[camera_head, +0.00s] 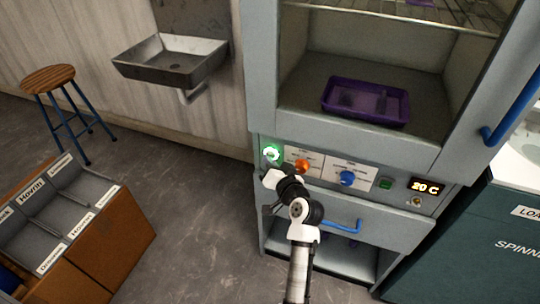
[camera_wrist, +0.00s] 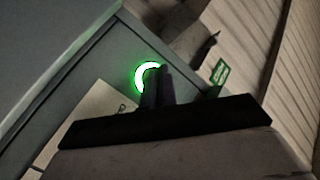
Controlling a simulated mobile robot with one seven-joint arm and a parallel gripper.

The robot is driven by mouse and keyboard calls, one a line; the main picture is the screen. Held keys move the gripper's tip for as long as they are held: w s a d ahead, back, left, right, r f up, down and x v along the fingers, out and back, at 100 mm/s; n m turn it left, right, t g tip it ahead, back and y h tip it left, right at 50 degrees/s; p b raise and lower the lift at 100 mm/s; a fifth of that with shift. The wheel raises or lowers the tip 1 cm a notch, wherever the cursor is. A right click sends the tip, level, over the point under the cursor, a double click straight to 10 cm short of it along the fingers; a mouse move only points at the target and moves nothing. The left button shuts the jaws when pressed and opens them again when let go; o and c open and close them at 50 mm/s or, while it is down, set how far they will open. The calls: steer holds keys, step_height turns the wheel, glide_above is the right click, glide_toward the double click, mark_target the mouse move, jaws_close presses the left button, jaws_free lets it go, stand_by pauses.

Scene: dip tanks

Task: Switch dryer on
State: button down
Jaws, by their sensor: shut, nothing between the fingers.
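The dryer (camera_head: 330,131) is a tall grey cabinet in the head view with a control panel across its middle. At the panel's left end is a round button (camera_head: 271,153) with a glowing green ring; the ring also shows lit in the wrist view (camera_wrist: 147,74). My gripper (camera_head: 268,176) is right in front of and just below this button. In the wrist view my shut, empty fingers (camera_wrist: 157,88) overlap the ring and hide part of it. I cannot tell whether the fingertips touch it. A display (camera_head: 426,188) reads about 20 C.
The panel also has an orange knob (camera_head: 303,167), a blue knob (camera_head: 347,178) and a small green switch (camera_head: 385,183). A purple tray (camera_head: 366,118) lies inside the open upper chamber. A labelled bin cabinet (camera_head: 110,255) stands at lower left, with clear floor between.

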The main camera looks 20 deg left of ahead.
steer(key=shift+s, duration=0.15)
steer(key=s, duration=0.6)
steer(key=shift+p, duration=0.35)
steer(key=shift+a, duration=0.1)
